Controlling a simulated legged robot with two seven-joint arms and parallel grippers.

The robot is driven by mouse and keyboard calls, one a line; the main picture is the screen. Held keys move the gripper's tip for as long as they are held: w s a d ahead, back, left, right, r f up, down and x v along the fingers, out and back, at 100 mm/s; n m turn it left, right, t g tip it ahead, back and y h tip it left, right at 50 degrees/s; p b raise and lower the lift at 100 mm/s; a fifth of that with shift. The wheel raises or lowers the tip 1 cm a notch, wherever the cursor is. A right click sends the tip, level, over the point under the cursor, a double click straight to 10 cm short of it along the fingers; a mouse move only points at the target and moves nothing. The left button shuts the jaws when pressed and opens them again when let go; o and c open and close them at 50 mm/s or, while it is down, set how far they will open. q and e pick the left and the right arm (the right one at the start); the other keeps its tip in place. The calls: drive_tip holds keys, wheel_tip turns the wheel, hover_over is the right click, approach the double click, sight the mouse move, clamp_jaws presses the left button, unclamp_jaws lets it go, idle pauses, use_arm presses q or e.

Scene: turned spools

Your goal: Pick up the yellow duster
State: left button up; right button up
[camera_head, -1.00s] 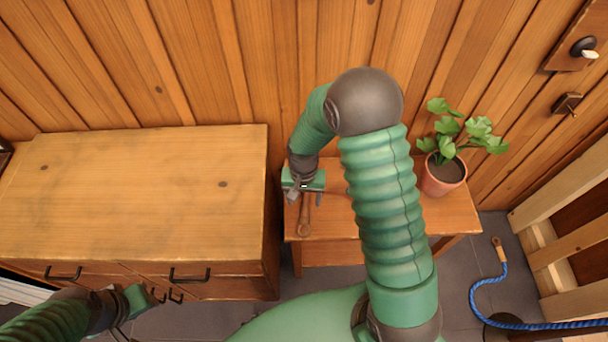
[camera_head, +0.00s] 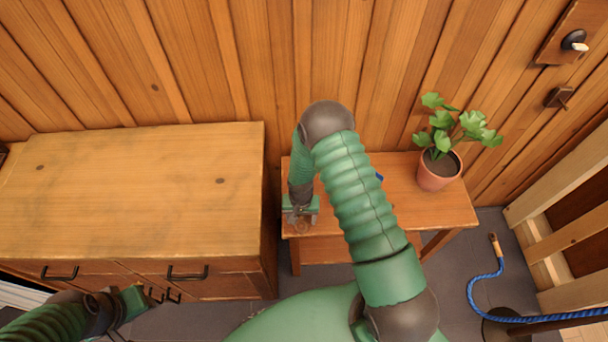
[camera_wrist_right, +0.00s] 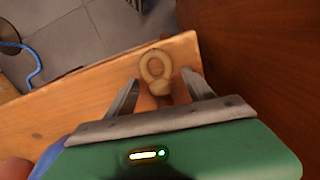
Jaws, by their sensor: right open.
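No plainly yellow duster shows in any view. A tan, wooden-looking piece with a ring end (camera_wrist_right: 156,66) lies on the small table near its edge; I cannot tell whether it is part of the duster. In the head view its ring (camera_head: 301,228) just shows below my right gripper (camera_head: 301,217). In the wrist view my right gripper (camera_wrist_right: 161,82) is open, its fingers on either side of the piece's lower end, with no clear contact. The rest of the piece is hidden by the gripper. My left gripper (camera_head: 128,302) is at the lower left, away from the table.
The small wooden table (camera_head: 405,205) carries a potted plant (camera_head: 438,170) and a small blue thing (camera_head: 379,177), mostly hidden by my arm. A wooden cabinet (camera_head: 130,190) stands close at left. A plank wall is behind.

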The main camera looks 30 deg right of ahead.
drive_tip(key=shift+a, duration=0.1)
drive_tip(key=shift+c, duration=0.8)
drive_tip(key=shift+d, duration=0.2)
clamp_jaws()
drive_tip(key=shift+r, duration=0.15)
